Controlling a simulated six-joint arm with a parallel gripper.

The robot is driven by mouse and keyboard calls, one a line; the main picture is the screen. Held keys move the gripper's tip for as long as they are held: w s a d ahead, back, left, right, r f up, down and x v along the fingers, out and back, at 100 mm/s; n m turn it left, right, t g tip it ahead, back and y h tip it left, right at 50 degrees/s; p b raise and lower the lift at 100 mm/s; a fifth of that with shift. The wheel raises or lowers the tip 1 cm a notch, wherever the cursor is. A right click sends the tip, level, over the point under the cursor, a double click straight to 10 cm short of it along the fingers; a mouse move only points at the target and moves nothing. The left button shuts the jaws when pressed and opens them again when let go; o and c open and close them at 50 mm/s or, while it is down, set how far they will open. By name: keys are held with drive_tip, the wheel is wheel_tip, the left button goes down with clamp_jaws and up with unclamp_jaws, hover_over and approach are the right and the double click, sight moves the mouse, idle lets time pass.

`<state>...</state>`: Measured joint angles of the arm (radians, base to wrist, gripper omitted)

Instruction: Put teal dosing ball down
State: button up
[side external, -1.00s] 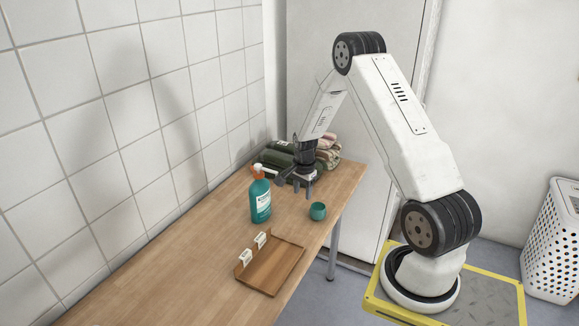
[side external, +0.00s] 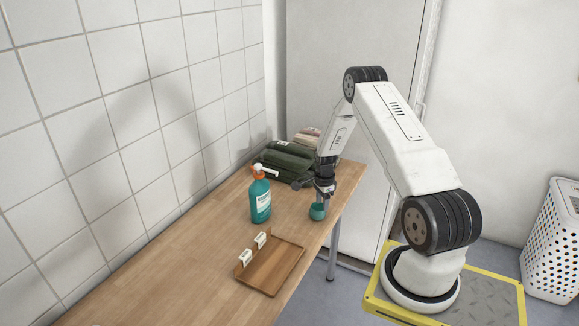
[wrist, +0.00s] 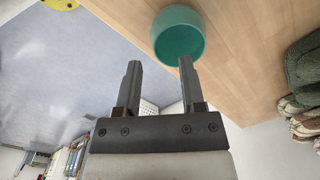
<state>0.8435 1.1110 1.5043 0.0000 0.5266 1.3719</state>
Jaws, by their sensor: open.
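The teal dosing ball (side external: 317,212) is a small open cup standing on the wooden table near its right edge. In the wrist view the ball (wrist: 178,36) shows its open mouth, just beyond the tip of the right finger. My gripper (side external: 320,202) is low over the ball, its fingers pointing down. In the wrist view my gripper (wrist: 160,66) has its two fingers spread with nothing between them. The side view does not show clearly whether a finger touches the ball.
A teal pump bottle (side external: 260,200) stands to the left of the ball. A wooden tray (side external: 270,270) with white clips lies nearer the camera. Folded dark green towels (side external: 285,160) are stacked behind. The left front of the wooden table (side external: 170,265) is clear.

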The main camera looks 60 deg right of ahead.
sight(321, 218)
drive_tip(key=shift+f, duration=0.2)
drive_tip(key=shift+s+a+f, duration=0.1)
drive_tip(key=shift+a+f, duration=0.05)
drive_tip(key=shift+f, duration=0.75)
drive_tip(key=shift+a+f, duration=0.1)
drive_tip(key=shift+f, duration=1.6)
clamp_jaws()
